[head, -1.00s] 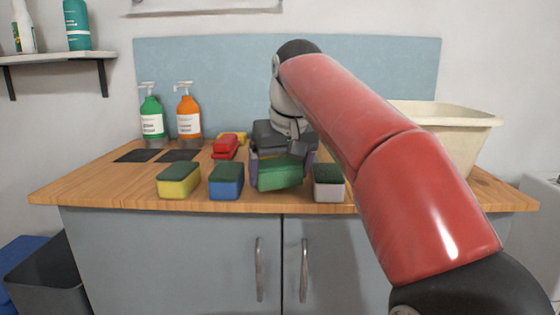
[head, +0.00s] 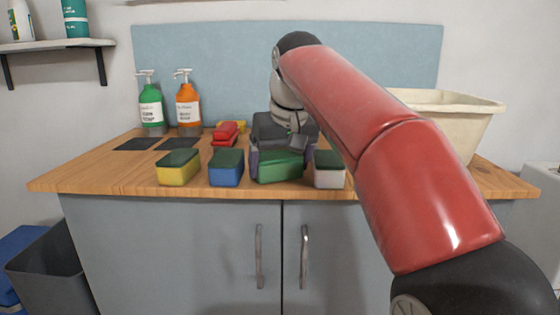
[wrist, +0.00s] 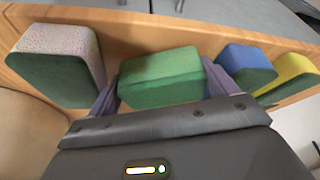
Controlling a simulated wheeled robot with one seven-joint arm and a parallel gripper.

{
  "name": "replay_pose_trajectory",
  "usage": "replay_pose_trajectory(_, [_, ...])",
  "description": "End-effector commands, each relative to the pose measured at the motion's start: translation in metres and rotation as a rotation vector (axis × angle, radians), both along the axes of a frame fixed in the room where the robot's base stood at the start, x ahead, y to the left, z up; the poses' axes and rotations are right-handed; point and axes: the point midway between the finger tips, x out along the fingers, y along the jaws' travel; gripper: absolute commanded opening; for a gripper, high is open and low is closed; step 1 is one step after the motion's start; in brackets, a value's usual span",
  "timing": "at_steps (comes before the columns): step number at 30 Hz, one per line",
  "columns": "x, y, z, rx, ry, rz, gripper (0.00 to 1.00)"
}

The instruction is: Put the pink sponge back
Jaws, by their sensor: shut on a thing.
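The pink sponge (head: 329,174), pale pink with a dark green top, stands at the front of the counter, right of my gripper. It shows at the left in the wrist view (wrist: 62,48). My gripper (head: 282,160) is shut on a green sponge (wrist: 160,78), with one finger on each side of it. The green sponge also shows in the head view (head: 280,168), between the blue sponge and the pink one. My gripper is apart from the pink sponge. Whether the green sponge's underside touches the counter I cannot tell.
A blue sponge (head: 226,173) and a yellow sponge (head: 178,173) stand to the left. Behind are a red object (head: 225,133), two soap bottles (head: 151,108) (head: 187,106) and dark mats (head: 136,144). A cream basin (head: 445,125) stands at the right. The wooden counter (head: 100,178) is clear at front left.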

Motion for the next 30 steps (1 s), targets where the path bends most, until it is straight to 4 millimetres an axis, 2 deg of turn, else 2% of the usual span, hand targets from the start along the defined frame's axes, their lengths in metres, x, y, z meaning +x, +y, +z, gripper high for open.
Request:
replay_pose_trajectory(4, [0.0,0.0,-0.004,0.0,0.0,0.0,0.64])
replay_pose_trajectory(5, [0.0,0.0,-0.004,0.0,0.0,0.0,0.86])
replay_pose_trajectory(8, [0.0,0.0,-0.003,0.0,0.0,0.0,1.0])
replay_pose_trajectory(22, [0.0,0.0,-0.001,0.0,0.0,0.0,1.0])
replay_pose_trajectory(26, [0.0,0.0,0.011,0.0,0.0,0.0,1.0])
replay_pose_trajectory(30, [0.001,0.0,0.035,0.0,-0.001,0.0,1.0])
